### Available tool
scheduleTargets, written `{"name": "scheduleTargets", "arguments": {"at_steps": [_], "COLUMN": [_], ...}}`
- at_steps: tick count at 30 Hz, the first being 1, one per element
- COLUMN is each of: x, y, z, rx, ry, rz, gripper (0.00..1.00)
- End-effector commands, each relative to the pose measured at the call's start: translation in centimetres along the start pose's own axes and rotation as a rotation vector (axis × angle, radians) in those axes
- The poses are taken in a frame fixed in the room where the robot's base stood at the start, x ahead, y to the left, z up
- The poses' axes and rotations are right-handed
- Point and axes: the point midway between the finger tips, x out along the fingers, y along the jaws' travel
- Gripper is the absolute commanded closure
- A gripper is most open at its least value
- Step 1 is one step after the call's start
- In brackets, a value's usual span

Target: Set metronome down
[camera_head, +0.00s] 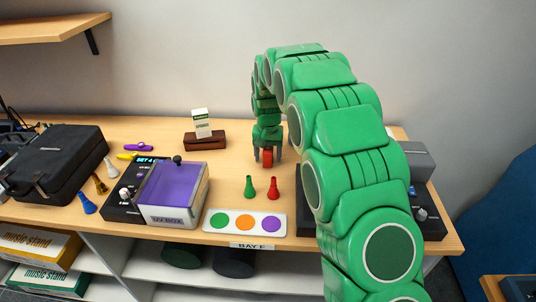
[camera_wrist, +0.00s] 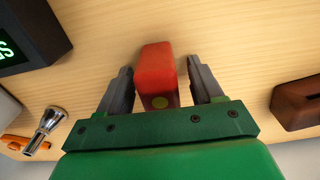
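The metronome, as far as I can tell, is the small red tapered block (camera_head: 267,158) on the back middle of the wooden table. In the wrist view the red block (camera_wrist: 158,75) sits between my two grey fingers, with a dot on its near face. My gripper (camera_head: 267,153) points down around it. In the wrist view my gripper (camera_wrist: 161,70) is open, with a gap showing on each side of the block. The block appears to rest on the table; its underside is hidden.
A green peg (camera_head: 249,187) and red peg (camera_head: 273,188) stand in front, before a white card with coloured dots (camera_head: 217,231). A brown block with a card (camera_head: 206,141) stands left. The UV box (camera_head: 175,213) is front left. Dark devices (camera_head: 430,214) at right are partly hidden by my arm.

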Motion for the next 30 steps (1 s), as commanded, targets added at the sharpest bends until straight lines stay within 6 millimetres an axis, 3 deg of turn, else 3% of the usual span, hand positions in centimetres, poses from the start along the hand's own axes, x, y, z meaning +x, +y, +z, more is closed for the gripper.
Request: {"name": "scheduleTargets", "arguments": {"at_steps": [11,30], "x": [-0.6,-10.8], "y": [0.0,0.0], "z": [0.0,-0.1], "rx": [0.000,0.000], "ry": [0.001,0.006], "rz": [0.000,-0.001], "gripper": [0.34,0.34]}}
